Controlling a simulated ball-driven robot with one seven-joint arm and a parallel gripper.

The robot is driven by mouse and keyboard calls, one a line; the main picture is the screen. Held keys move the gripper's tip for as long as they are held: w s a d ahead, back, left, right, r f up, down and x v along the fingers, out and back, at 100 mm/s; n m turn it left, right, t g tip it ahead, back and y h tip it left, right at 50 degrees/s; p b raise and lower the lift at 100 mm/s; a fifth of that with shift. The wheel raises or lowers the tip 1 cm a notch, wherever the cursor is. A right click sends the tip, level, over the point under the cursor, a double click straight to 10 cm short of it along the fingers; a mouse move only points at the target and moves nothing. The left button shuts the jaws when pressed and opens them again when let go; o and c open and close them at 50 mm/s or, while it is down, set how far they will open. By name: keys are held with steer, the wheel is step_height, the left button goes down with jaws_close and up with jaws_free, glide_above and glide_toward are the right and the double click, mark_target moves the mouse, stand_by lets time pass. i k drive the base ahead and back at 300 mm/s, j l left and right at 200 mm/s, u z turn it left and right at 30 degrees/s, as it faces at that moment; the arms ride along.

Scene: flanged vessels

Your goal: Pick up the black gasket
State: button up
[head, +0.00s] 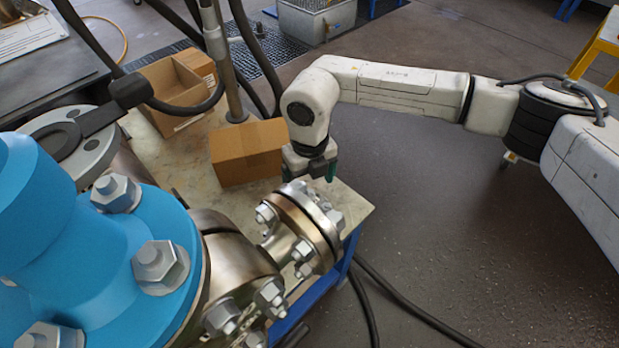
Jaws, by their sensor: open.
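I cannot make out a separate black gasket for certain. A thin dark line runs between the two bolted discs of the small side flange (305,222), and I cannot tell whether it is a gasket. My gripper (311,171) points down just behind and above this flange, near the right edge of the bench. Its dark green-tinted fingers are apart and nothing shows between them. The lower fingertips are partly hidden by the flange and its bolts, so I cannot tell whether they touch anything.
A blue bolted vessel (75,240) fills the lower left. A metal post (225,70) rises from the bench (190,165). Black cables hang nearby. Open floor lies right.

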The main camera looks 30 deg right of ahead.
mark_target(128, 92)
steer(key=k+l, duration=0.1)
steer(key=l, duration=0.25)
steer(key=k+l, duration=0.1)
steer(key=l, duration=0.2)
steer(key=k+l, duration=0.15)
steer(key=l, duration=0.2)
steer(key=k+l, duration=0.1)
steer(key=l, duration=0.25)
